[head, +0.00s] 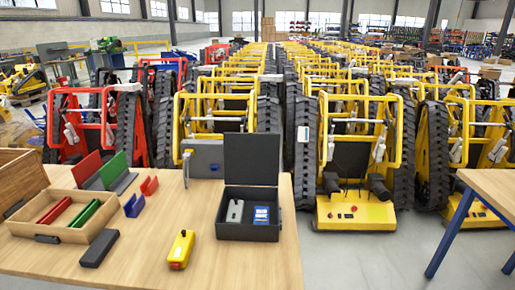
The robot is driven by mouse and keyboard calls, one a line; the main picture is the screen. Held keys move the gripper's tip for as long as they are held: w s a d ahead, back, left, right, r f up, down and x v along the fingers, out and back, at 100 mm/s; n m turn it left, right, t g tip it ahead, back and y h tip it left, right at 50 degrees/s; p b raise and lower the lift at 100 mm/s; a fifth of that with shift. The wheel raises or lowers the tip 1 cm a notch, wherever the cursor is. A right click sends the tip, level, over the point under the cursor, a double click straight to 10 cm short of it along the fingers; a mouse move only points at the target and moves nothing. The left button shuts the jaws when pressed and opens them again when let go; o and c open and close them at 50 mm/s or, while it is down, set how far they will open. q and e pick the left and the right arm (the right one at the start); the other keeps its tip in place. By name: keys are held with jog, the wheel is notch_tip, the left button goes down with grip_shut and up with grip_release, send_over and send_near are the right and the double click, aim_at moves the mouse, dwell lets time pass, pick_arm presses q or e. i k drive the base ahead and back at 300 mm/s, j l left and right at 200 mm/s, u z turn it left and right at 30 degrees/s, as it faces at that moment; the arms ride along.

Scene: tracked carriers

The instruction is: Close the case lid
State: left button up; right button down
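The dark grey case (248,231) stands near the right edge of the wooden table. Its lid (251,158) is open and stands about upright at the back of the case. Inside the case lie a light grey device (235,211) and a blue item with pale markings (261,215). Neither of my grippers shows in the head view.
A wooden box (66,229) with red and green pieces stands at the left of the table (205,253). A yellow device (181,249) and a black block (99,248) lie nearer the front. Tracked carriers (356,212) stand behind. Another table (492,188) is at right.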

aim_at(250, 159)
jog(key=i+l+u, duration=0.15)
jog(key=l+u, duration=0.15)
jog(key=l, duration=0.4)
jog(key=i+l+u, duration=0.1)
jog(key=l+u, duration=0.2)
jog(key=l, duration=0.35)
jog(key=i+l+u, duration=0.1)
jog(key=l+u, duration=0.55)
jog(key=l, duration=0.2)
jog(key=i+l+u, duration=0.15)
jog(key=l+u, duration=0.15)
jog(key=i+l+u, duration=0.1)
jog(key=l+u, duration=0.15)
jog(key=l, duration=0.3)
jog(key=i+l+u, duration=0.15)
jog(key=l, duration=0.2)
jog(key=i+l+u, duration=0.2)
jog(key=l, duration=0.15)
